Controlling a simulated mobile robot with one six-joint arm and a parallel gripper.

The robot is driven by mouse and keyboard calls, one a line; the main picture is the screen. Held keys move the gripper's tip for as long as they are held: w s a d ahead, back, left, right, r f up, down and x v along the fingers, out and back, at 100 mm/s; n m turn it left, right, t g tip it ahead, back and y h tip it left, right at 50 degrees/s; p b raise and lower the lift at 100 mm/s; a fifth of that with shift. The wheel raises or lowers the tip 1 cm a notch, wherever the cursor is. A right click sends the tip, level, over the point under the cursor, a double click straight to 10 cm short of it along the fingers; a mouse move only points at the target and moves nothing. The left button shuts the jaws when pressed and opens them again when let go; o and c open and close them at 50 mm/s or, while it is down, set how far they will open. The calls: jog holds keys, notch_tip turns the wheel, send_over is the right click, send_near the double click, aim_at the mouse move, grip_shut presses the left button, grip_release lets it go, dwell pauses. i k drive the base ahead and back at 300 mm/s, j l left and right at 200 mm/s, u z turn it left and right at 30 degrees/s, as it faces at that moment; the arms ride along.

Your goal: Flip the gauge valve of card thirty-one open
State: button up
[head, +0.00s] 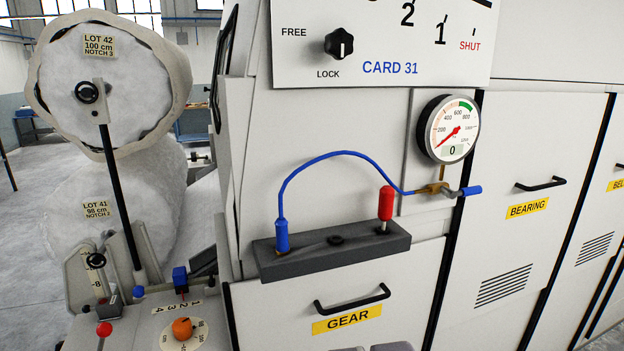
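The panel marked CARD 31 (390,68) is on the white machine in front of me. Below it is a round pressure gauge (450,129), its red needle pointing low left and its small display showing 0. A brass fitting (432,188) sits under the gauge on a short stem. The gauge valve's blue-tipped lever (469,191) sticks out to the right of that fitting, nearly level. A thin blue hose (335,153) arches from the fitting's left side to a blue connector (282,235) on a grey bar. My gripper is not recognisable in view.
The grey bar (335,256) juts from the machine below the gauge and carries an upright red-handled piece (386,203). Below is the GEAR door handle (352,298); the BEARING door handle (540,184) is at right. A lock knob (339,44) is above. Large rolls (108,85) stand left.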

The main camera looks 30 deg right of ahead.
aim_at(476, 190)
jog(key=z, duration=1.75)
